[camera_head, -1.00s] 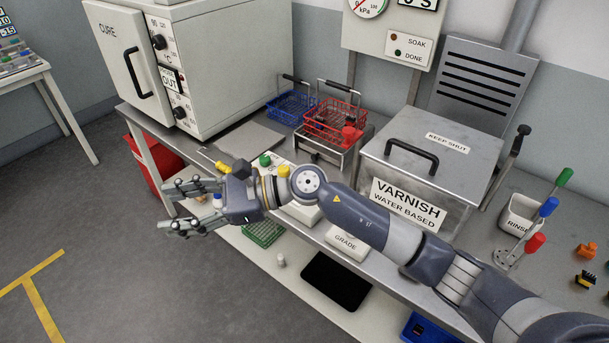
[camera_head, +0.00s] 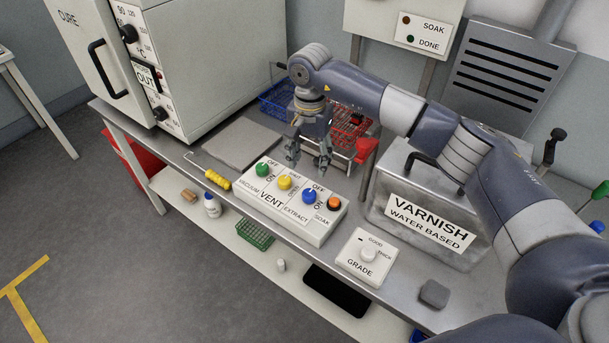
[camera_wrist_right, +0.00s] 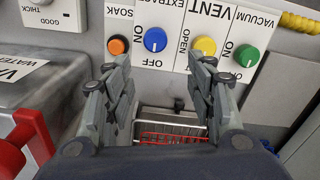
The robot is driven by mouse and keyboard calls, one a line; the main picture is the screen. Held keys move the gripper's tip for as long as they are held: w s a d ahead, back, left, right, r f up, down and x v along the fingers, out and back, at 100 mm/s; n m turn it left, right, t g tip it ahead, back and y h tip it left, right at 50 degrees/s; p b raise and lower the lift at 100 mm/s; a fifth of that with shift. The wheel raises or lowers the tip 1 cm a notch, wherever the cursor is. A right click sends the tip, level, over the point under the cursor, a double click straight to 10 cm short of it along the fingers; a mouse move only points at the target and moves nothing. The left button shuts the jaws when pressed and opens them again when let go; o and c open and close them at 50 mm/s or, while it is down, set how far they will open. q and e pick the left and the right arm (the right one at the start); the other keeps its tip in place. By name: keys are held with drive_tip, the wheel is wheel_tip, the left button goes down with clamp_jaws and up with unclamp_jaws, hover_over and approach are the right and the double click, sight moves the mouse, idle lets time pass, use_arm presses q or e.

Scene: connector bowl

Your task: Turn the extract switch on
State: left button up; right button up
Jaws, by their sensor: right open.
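The switch panel (camera_head: 291,233) is a white box at the front of the bench with a row of coloured knobs. In the right wrist view the blue knob (camera_wrist_right: 155,39) shows upside down, between the orange and yellow knobs. My right gripper (camera_head: 308,163) is open and empty, pointing down just behind and above the panel. In the wrist view its fingers (camera_wrist_right: 160,72) are spread below the blue knob, not touching it. My left gripper is out of view.
Beside the blue knob are the yellow vent knob (camera_head: 285,182) and orange soak knob (camera_head: 334,203). The green vacuum knob (camera_head: 262,169) is farther left. The blue basket (camera_head: 277,100) and red basket (camera_head: 347,137) stand behind. The varnish tank (camera_head: 433,219) is at right.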

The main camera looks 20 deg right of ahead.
sight(310, 191)
drive_tip(key=shift+s+f+p, duration=0.5)
drive_tip(key=shift+s+f, duration=0.4)
drive_tip(key=shift+f, duration=0.1)
wheel_tip(310, 191, down, 3)
drive_tip(key=shift+a+f+p, duration=0.1)
drive_tip(key=shift+f+p, duration=0.05)
drive_tip(key=shift+p, duration=0.4)
drive_tip(key=f, duration=0.3)
drive_tip(key=shift+w+p, duration=0.25)
drive_tip(key=shift+p, duration=0.05)
drive_tip(key=shift+f, duration=0.6)
drive_tip(key=c, duration=0.6)
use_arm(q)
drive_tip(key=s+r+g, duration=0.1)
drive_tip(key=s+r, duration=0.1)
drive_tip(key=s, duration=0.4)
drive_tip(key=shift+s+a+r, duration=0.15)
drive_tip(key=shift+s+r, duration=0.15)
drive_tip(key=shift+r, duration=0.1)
use_arm(e)
drive_tip(key=c, duration=0.5)
